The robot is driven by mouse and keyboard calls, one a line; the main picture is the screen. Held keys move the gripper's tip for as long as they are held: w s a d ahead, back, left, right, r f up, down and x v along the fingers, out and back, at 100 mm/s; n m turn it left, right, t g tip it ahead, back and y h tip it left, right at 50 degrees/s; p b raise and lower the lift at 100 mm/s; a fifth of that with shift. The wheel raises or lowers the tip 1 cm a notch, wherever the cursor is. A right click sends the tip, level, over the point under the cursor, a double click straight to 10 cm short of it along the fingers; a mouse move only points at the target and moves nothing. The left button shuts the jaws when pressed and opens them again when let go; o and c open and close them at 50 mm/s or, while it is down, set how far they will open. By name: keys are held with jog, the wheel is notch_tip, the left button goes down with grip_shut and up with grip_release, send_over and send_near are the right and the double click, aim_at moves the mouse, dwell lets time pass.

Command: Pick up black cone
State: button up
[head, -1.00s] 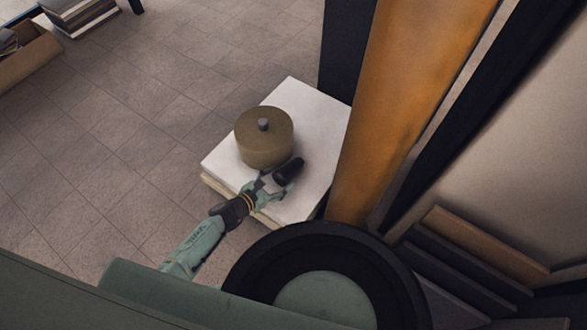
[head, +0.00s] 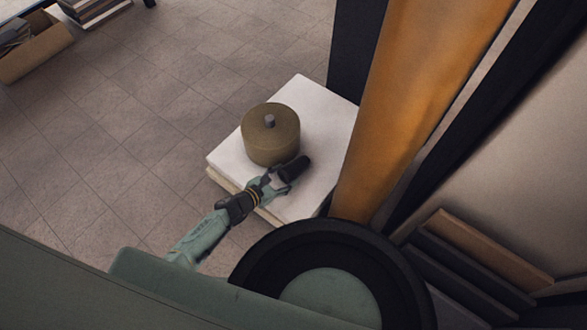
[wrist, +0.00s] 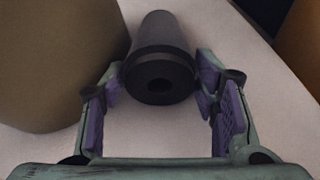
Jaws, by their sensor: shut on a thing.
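The black cone (head: 295,167) is a dark, rounded piece lying on its side on the white-topped stand (head: 225,157). In the wrist view, the cone (wrist: 160,60) points away from me, its flat end with a dark hole facing the camera. My gripper (head: 281,181) is at the cone's near end. In the wrist view, the purple-padded fingers of my gripper (wrist: 160,88) are on either side of that end, shut on it. The cone appears to rest on or just above the white surface; I cannot tell which.
A brown-olive round container (head: 271,136) with a grey knob stands right beside the cone, close to the left finger. An orange-brown panel (head: 395,100) rises on the right. Dark and brown boards (head: 480,250) lean at the lower right. The tiled floor at left is open.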

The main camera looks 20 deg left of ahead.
jog(key=shift+r, duration=0.1)
jog(key=shift+c, duration=0.3)
notch_tip(320, 180, up, 19)
jog(key=p, duration=0.5)
